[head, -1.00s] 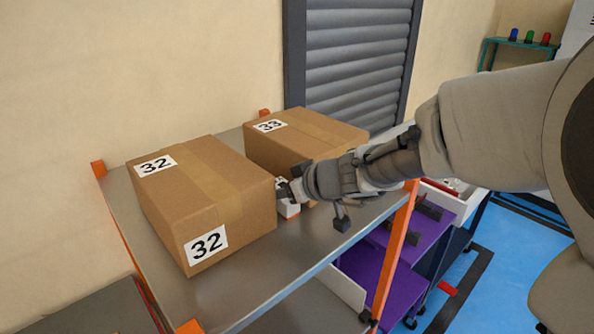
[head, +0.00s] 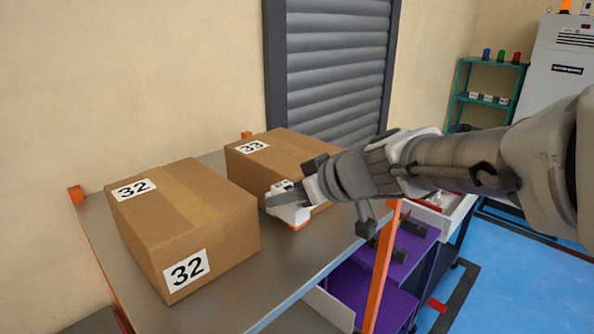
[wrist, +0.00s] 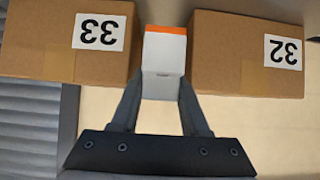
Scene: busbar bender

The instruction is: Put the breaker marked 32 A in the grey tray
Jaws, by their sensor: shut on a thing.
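My gripper (head: 290,197) is shut on a white box-shaped item with an orange end (head: 291,213). The item also shows between my fingertips in the wrist view (wrist: 163,52). In the head view it is over the shelf between two cardboard boxes, close to the box marked 33; I cannot tell whether it touches the shelf. No rating can be read on it, so I cannot tell if it is the 32 A breaker. I cannot make out a grey tray in either view.
A cardboard box marked 32 (head: 180,225) and one marked 33 (head: 275,160) stand on the metal shelf (head: 262,280). Orange posts edge it. A teal rack (head: 462,100) stands far right.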

